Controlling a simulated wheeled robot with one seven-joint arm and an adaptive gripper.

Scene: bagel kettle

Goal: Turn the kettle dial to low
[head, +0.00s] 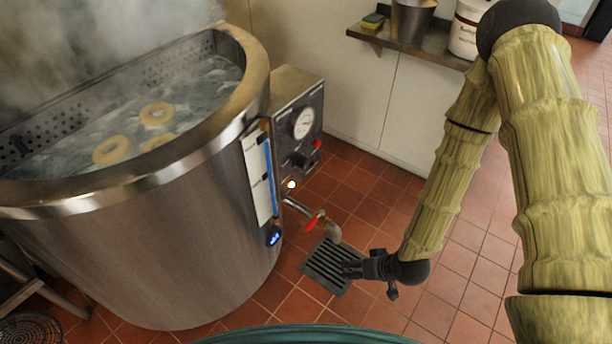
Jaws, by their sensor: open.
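The kettle (170,260) is a large round steel vessel at the left, with steaming water and several bagels (112,150) floating in it. A grey control box (290,95) is fixed to its right side. The box carries a white round gauge (303,123), and below it a dark dial (297,160) whose setting is too small to read. A red knob (317,144) sits to the dial's right. My gripper (350,269) is open and empty, low over the floor drain, below and to the right of the control box and apart from it.
A drain pipe with a red-handled valve (313,222) juts from the kettle between the dial and my gripper. A floor drain grate (325,262) lies below. A wall shelf (430,40) holds a bucket (411,20) and a white tub (467,28). Tiled floor right of the box is clear.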

